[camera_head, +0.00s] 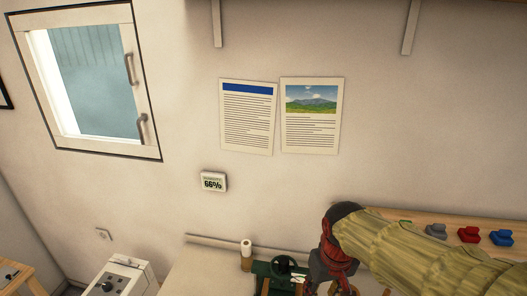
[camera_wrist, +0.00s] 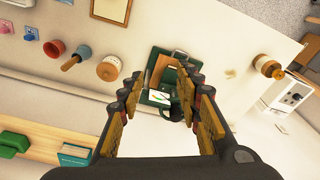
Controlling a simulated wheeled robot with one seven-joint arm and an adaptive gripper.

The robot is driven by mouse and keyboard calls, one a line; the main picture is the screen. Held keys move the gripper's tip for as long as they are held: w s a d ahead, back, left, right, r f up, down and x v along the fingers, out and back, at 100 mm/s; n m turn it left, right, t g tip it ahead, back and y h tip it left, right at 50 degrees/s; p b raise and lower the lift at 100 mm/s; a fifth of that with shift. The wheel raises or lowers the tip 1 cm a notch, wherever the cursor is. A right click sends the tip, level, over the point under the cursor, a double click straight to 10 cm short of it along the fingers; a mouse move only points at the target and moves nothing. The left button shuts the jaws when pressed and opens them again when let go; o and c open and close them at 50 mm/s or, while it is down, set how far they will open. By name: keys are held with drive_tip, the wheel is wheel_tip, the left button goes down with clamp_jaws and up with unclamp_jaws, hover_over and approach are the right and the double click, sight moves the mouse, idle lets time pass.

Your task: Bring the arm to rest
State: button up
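My arm (camera_head: 420,250), in a yellowish ribbed covering, reaches in from the right in the head view. My gripper (camera_head: 328,286) hangs at its end, low in the picture and partly cut off. In the wrist view my gripper (camera_wrist: 167,78) has its two fingers wide apart with nothing between them. Beyond the fingertips a dark green object (camera_wrist: 160,75) with a small white card sits on the pale bench top (camera_wrist: 215,50). The same green object (camera_head: 272,268) is just left of my gripper in the head view.
Two printed sheets (camera_head: 248,117) (camera_head: 311,120) hang on the wall above a display (camera_head: 213,182) reading 66%. A wooden shelf (camera_head: 460,226) carries grey, red (camera_head: 469,235) and blue (camera_head: 501,238) items beside my arm. A white machine (camera_head: 113,280) stands lower left.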

drive_tip(key=s+d+f+m+t+b, duration=0.1)
drive_tip(key=s+d+f+t+b, duration=0.1)
drive_tip(key=s+b, duration=0.3)
drive_tip(key=s+d+f+m+t+b, duration=0.1)
drive_tip(key=s+d+t+b, duration=0.1)
drive_tip(key=s+b, duration=0.3)
drive_tip(key=shift+s+d+f+b, duration=0.3)
drive_tip(key=shift+d+f+b, duration=0.1)
drive_tip(key=shift+d+b, duration=0.1)
